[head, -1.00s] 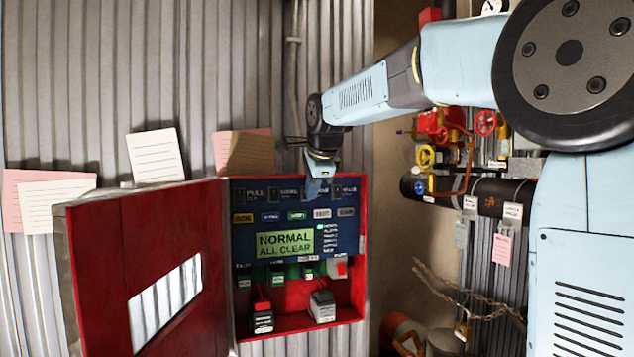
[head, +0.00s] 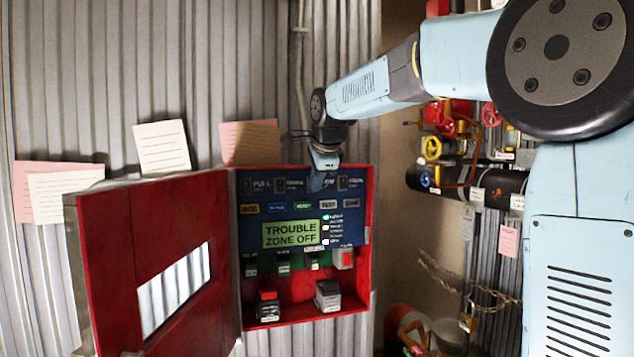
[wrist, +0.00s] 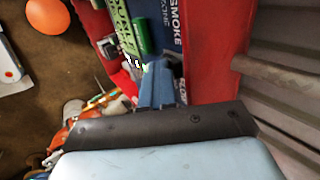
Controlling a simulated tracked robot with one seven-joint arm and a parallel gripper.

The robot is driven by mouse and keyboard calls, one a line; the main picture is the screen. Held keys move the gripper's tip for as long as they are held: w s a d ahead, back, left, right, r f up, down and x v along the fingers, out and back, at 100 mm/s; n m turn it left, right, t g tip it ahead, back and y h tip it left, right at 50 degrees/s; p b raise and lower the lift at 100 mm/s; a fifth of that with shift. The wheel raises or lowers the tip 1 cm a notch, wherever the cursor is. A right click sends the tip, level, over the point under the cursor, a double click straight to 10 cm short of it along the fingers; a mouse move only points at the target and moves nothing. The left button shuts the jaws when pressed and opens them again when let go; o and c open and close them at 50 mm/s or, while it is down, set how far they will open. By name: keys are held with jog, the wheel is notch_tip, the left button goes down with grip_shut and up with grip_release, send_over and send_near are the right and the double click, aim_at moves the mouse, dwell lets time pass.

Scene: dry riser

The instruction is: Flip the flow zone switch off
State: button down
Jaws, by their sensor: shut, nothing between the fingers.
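The red control box (head: 368,215) stands open on the corrugated wall. Its blue panel (head: 262,213) has a row of dark switches along the top, the left one marked PULL (head: 248,187). The green display (head: 290,234) reads "TROUBLE ZONE OFF". My gripper (head: 318,182) is shut and empty at the top row of the panel, right of centre, and covers a switch and part of its label. In the wrist view my blue fingers (wrist: 156,85) are at the panel, close to a label reading "SMOKE ZONE" (wrist: 172,25). The flow zone switch is hidden behind the fingers or unclear.
The open red door (head: 165,260) stands out to the left. Two batteries (head: 327,297) sit in the box bottom. Paper notes (head: 161,147) hang above. Pipes and valves (head: 432,148) with a chain (head: 450,282) are at right.

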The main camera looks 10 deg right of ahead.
jog(key=shift+w+r, duration=0.1)
jog(key=shift+r, duration=0.95)
jog(key=s+f+v, duration=0.1)
jog(key=s+v, duration=0.1)
jog(key=v, duration=1)
jog(key=shift+s+d, duration=0.15)
jog(key=shift+s, duration=0.25)
jog(key=shift+s+f, duration=0.1)
jog(key=shift+f, duration=0.25)
jog(key=shift+d+f, duration=0.1)
jog(key=shift+f, duration=0.2)
